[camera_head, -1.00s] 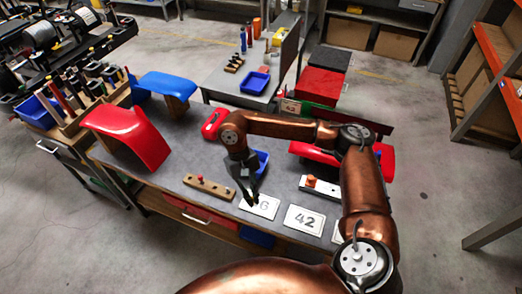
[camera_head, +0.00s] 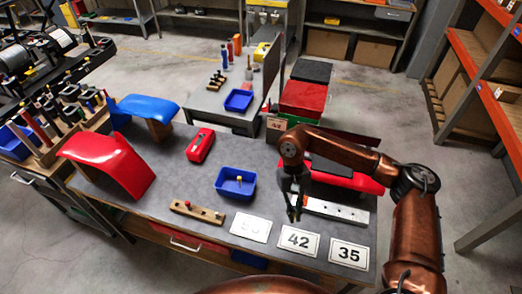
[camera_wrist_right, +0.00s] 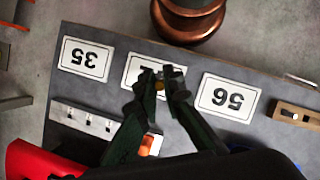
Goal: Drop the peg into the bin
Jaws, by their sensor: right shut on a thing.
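The blue bin (camera_head: 236,194) stands on the grey table, with a small yellow-topped peg (camera_head: 239,180) in it. My right gripper (camera_head: 294,216) is right of the bin, over the near end of the metal block (camera_head: 338,211). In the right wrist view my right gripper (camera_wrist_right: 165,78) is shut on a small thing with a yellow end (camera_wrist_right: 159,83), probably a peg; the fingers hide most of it. My left gripper is not in view.
A wooden block (camera_head: 198,211) with a peg lies left of the number cards, among them card 42 (camera_head: 298,240) and card 35 (camera_head: 349,254). A red fender (camera_head: 108,162) and a red case (camera_head: 201,145) are at left. The table between bin and cards is clear.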

